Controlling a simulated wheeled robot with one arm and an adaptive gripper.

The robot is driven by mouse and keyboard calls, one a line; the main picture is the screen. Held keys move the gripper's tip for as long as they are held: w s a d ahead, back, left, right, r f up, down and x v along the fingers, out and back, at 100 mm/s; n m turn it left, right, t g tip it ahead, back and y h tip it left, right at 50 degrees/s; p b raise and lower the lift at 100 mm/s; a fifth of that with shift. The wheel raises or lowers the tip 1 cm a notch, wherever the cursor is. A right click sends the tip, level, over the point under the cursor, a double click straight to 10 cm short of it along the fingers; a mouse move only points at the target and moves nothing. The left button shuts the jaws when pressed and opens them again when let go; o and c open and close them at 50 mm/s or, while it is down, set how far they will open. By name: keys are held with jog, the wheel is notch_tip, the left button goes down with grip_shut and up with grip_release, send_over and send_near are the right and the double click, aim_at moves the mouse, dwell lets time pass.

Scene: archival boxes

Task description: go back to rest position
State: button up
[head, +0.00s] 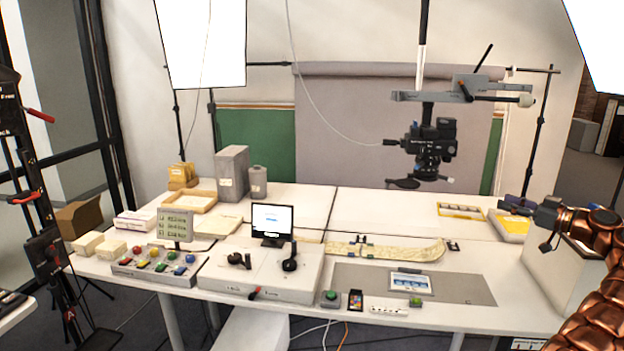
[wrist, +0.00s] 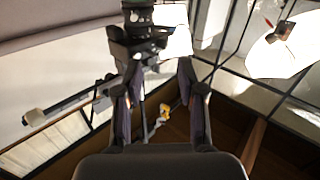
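My gripper (head: 522,206) is at the right side of the head view, level with the back right part of the table and close to a white box with a yellow edge (head: 512,226). My copper-coloured arm comes in from the right edge. In the wrist view my gripper (wrist: 158,72) points upward, with its two dark fingers spread apart. No held object shows between the fingers. A dark camera rig shows beyond the fingertips.
A camera on a stand (head: 432,145) hangs above the white table (head: 300,202). Grey archival boxes (head: 232,172) stand at the back left. A button panel (head: 155,265), a small screen (head: 272,221) and a grey mat (head: 455,288) are on the table. A white box (head: 560,265) stands at the right.

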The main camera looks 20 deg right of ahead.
jog(key=w+a+r+m+g+y, duration=0.1)
jog(key=w+a+r+m+g, duration=0.1)
jog(key=w+a, duration=0.6)
jog(key=w+a+r+m+g+y, duration=0.15)
jog(key=w+a, duration=0.35)
jog(key=a, duration=0.7)
jog(key=s+a+f+g, duration=0.2)
jog(key=a+g, duration=0.1)
jog(key=a, duration=1)
jog(key=s+a+f+g, duration=0.15)
jog(key=a+g, duration=0.25)
jog(key=a, duration=0.9)
jog(key=s+a+f+m+g+h, duration=0.1)
jog(key=s+a+f+g, duration=0.2)
jog(key=s+a, duration=0.6)
jog(key=s+a+f+g+h, duration=0.15)
jog(key=s+a+f, duration=0.25)
jog(key=s+a, duration=0.5)
jog(key=s+d+f+g+h, duration=0.1)
jog(key=s+f, duration=0.1)
jog(key=s, duration=0.6)
jog(key=s+d+f+g+h, duration=0.1)
jog(key=s+d+f+h, duration=0.1)
jog(key=s, duration=0.7)
jog(key=s+d+f+g+h, duration=0.1)
jog(key=s+f, duration=0.3)
jog(key=s, duration=0.5)
jog(key=shift+s+d+f+g+h, duration=0.2)
jog(key=shift+f+g+h, duration=0.1)
jog(key=shift+h, duration=0.4)
